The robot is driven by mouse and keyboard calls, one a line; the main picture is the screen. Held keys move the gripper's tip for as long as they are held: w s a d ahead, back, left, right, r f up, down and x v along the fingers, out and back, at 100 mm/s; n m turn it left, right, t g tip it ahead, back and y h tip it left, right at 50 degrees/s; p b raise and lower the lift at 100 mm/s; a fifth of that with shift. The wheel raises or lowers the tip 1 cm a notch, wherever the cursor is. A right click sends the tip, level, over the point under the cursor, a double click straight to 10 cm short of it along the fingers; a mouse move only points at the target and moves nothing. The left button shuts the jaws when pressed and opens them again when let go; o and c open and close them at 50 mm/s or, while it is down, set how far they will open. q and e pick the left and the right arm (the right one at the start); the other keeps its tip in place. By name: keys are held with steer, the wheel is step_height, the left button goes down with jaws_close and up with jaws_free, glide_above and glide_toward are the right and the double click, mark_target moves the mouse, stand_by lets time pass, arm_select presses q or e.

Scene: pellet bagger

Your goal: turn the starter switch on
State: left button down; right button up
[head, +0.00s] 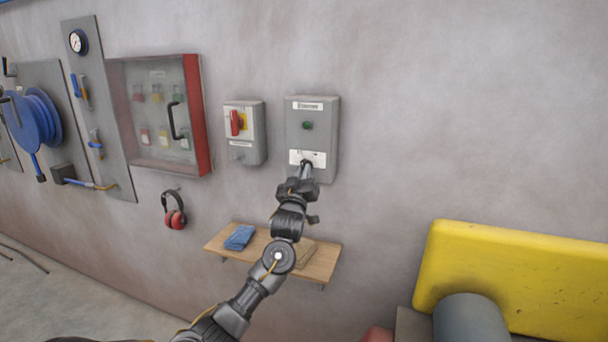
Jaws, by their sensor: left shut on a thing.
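A grey switch box (313,112) with a white label on top and a green lamp (307,126) is on the wall, right of centre. Near its bottom is a white plate (320,156) with the starter switch on it. My left gripper (305,168) reaches up to this plate from below and is shut on the switch. The gripper and its fingers hide most of the switch, so which way it points cannot be told. My right gripper is not in view.
Left of the box is another grey box with a red rotary handle (235,123) on yellow. Further left is a red-edged clear cabinet (155,115). A wooden shelf (318,264) with a blue cloth (239,238) is below. Red ear defenders (175,215) hang left; a yellow panel (510,275) stands lower right.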

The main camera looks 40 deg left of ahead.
arm_select(q)
steer(key=m+h, duration=0.2)
steer(key=m, duration=0.3)
steer(key=m+t+h, duration=0.1)
steer(key=m+h, duration=0.1)
steer(key=m, duration=0.2)
steer(key=m+t+h+p, duration=0.1)
steer(key=m+h, duration=0.2)
steer(key=m, duration=0.2)
steer(key=shift+s+a+m, duration=0.15)
steer(key=shift+a+m, duration=0.15)
steer(key=shift+a, duration=0.05)
steer(key=c, duration=1.5)
jaws_free()
steer(key=shift+o, duration=0.2)
